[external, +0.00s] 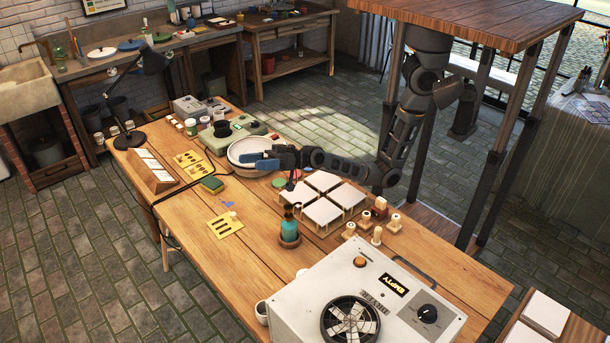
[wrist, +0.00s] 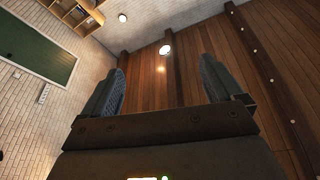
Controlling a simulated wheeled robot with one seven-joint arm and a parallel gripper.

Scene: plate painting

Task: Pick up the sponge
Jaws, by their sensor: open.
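A small block with a dark green top and yellowish edge, which looks like the sponge (external: 212,184), lies flat on the wooden table (external: 262,262) in the external view. It is left of the white bowl and near yellow cards. My gripper (external: 256,162) is above the table at the bowl, to the right of and farther back than the sponge, apart from it. In the wrist view my gripper (wrist: 163,66) has its two blue-grey fingers wide apart with nothing between them. That view faces the ceiling and walls, so the sponge does not show there.
The white bowl (external: 250,152) is partly hidden by my gripper. Yellow stencil cards (external: 226,225) lie around the sponge. A lamp (external: 128,138) and angled rack (external: 152,172) stand left. A teal bottle (external: 289,228), white tiles (external: 320,212) and a grey machine (external: 365,300) are rightward.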

